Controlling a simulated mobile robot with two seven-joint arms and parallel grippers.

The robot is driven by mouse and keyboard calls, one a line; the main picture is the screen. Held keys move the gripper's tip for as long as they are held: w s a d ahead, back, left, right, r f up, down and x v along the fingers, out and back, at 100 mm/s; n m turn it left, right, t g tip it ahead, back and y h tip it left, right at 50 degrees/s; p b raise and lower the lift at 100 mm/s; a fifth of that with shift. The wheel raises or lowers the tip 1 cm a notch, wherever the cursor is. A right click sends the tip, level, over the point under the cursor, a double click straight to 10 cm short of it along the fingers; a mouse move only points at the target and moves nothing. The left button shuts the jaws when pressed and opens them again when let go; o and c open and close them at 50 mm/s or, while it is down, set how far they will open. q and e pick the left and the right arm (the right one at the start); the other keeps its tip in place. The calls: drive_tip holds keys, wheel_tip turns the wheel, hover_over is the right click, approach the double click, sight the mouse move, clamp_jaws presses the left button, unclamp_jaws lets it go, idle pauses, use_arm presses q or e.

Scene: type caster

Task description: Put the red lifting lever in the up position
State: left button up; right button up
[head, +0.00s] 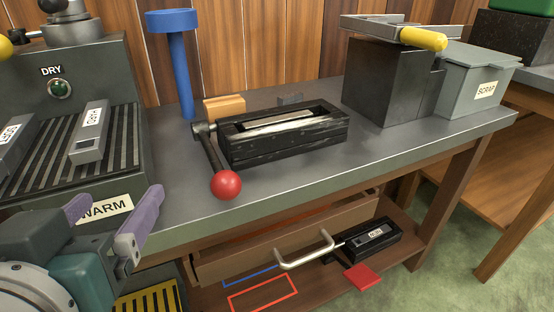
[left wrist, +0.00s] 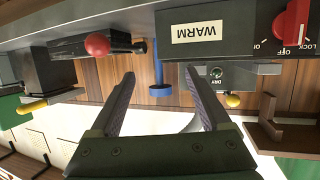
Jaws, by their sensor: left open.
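The lever is a dark rod (head: 210,150) ending in a red ball (head: 226,185). It is hinged at the left end of a black block (head: 285,135) on the bench. The rod slopes down toward me, and the ball hangs low at the bench's front. The ball also shows in the left wrist view (left wrist: 97,45), which looks upside down. My left gripper (head: 122,195) is open and empty, left of the ball and apart from it, in front of the WARM label. Its purple fingers also frame the left wrist view (left wrist: 160,74). My right gripper is not in view.
A heater (head: 115,65) marked DRY and WARM stands left. A blue post (head: 181,80) rises behind the lever. A yellow-handled machine (head: 385,85) and scrap bin (head: 470,90) stand right. Below is a drawer (head: 230,260) with a metal handle (head: 305,255). The bench right of the ball is clear.

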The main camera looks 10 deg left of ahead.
sight(221, 193)
use_arm(q)
drive_tip(key=w+d+f+m+t+h+b, duration=0.2)
drive_tip(key=d+f+t+h+b, duration=0.2)
drive_tip(key=d+f+b, duration=0.25)
drive_tip(key=w, duration=0.3)
drive_tip(key=w+p, duration=0.1)
drive_tip(key=w, duration=0.2)
drive_tip(key=w+r, duration=0.1)
drive_tip(key=w, duration=0.2)
drive_tip(key=shift+w+d+p, duration=0.15)
drive_tip(key=shift+d+p, duration=0.2)
drive_tip(key=shift+d, duration=0.05)
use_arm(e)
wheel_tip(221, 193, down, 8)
use_arm(q)
drive_tip(key=shift+c, duration=0.2)
drive_tip(key=shift+a, duration=0.1)
drive_tip(key=c, duration=0.5)
clamp_jaws()
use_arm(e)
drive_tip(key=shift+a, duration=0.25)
